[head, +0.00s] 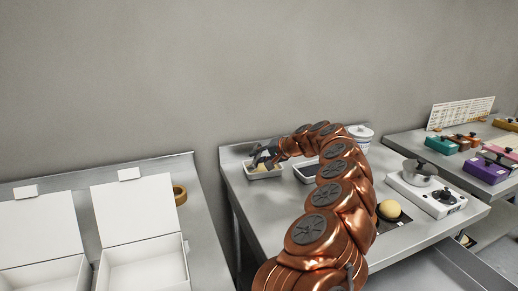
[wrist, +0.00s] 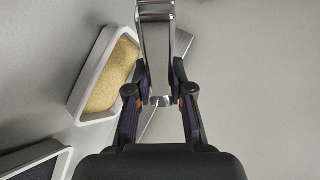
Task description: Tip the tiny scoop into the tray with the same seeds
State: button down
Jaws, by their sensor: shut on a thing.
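My gripper (head: 264,157) is at the far left part of the middle steel table, above a small white tray (head: 250,176). In the wrist view this tray (wrist: 78,112) holds golden-yellow seeds (wrist: 112,76) and lies left of my gripper (wrist: 160,94). The fingers are shut on a shiny metal piece, which looks like the tiny scoop (wrist: 156,45). Its bowl and any seeds in it cannot be made out. A second white tray (wrist: 62,160) with a dark filling (wrist: 38,170) is at the lower left. In the head view, this dark tray (head: 306,173) is right of the yellow-seed tray.
A white lidded pot (head: 361,133) stands at the back, behind my arm. A round tan ball (head: 389,209) and a white scale-like device (head: 428,197) with a grey pan are to the right. Two open white boxes (head: 148,262) (head: 45,272) and a tape roll (head: 180,194) are on the left table.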

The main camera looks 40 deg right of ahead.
jog(key=g+p, duration=0.1)
jog(key=p, duration=0.1)
jog(key=g+h+p, duration=0.1)
jog(key=p, duration=0.2)
jog(key=r+n+g+h+p, duration=0.1)
jog(key=p, duration=0.1)
jog(key=shift+w+a, duration=0.2)
jog(key=shift+a, duration=0.1)
jog(key=g+h+p, duration=0.2)
jog(key=p, duration=0.2)
jog(key=shift+w+n, duration=0.1)
jog(key=shift+n, duration=0.2)
jog(key=shift+f+b, duration=0.35)
jog(key=shift+f, duration=0.1)
jog(key=g+h+b, duration=0.1)
jog(key=b, duration=0.1)
jog(key=g+h+b, duration=0.1)
jog(key=h+b, duration=0.1)
jog(key=shift+w+a+f+n+g, duration=0.15)
jog(key=shift+w+f+n+g, duration=0.05)
jog(key=shift+f+n+g, duration=0.2)
jog(key=shift+r+p, duration=0.4)
jog(key=shift+r, duration=1.9)
jog(key=shift+s, duration=0.15)
